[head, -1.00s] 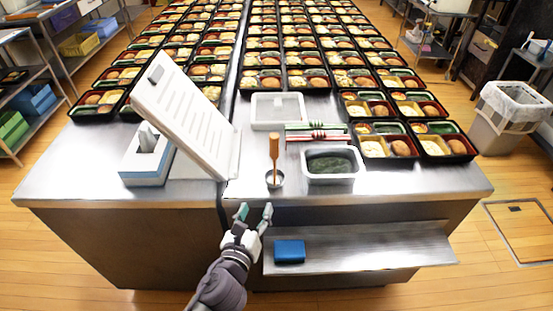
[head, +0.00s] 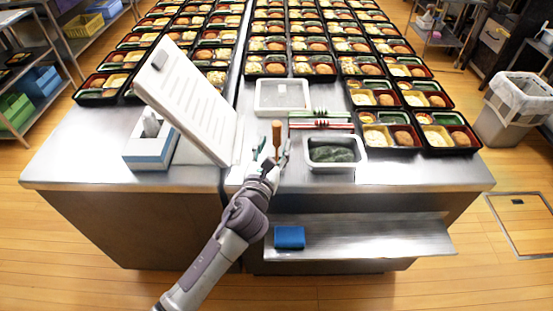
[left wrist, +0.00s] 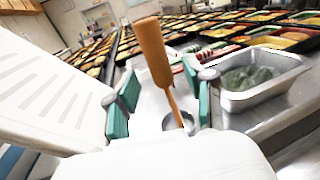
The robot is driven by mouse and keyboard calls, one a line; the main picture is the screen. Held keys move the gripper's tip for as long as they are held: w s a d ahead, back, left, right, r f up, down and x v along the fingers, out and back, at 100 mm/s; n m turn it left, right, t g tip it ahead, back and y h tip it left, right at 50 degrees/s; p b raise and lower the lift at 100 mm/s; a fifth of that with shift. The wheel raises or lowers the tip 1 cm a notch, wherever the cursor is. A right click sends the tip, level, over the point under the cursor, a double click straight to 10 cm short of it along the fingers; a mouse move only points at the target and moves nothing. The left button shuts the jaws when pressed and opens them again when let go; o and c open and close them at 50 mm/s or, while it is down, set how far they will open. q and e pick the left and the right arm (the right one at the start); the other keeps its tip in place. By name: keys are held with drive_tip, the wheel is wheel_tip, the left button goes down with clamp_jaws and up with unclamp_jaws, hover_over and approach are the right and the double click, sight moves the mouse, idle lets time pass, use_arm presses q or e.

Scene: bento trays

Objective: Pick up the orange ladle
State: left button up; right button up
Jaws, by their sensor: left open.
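The orange ladle (head: 277,134) stands upright, its lower end in a small metal cup that is mostly hidden behind my gripper in the head view. In the left wrist view the ladle's thick orange handle (left wrist: 153,55) leans slightly, and the round metal cup (left wrist: 177,121) shows at its base. My left gripper (head: 272,148) is open, with its teal-padded fingers on either side of the ladle. In the left wrist view the ladle shows between the fingertips (left wrist: 160,95), and I see no finger clearly touching it. My right gripper is not in view.
A metal tub of dark green food (head: 335,154) stands just right of the ladle. Red and green chopsticks (head: 321,126) and a lidded white container (head: 283,96) lie behind. A tilted white panel (head: 188,102) rises at left. A blue block (head: 289,237) sits on the lower shelf.

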sight(276, 143)
use_arm(q)
drive_tip(key=x, duration=0.3)
drive_tip(key=shift+w+d+f, duration=0.1)
drive_tip(key=shift+f, duration=0.05)
drive_tip(key=shift+c, duration=0.5)
clamp_jaws()
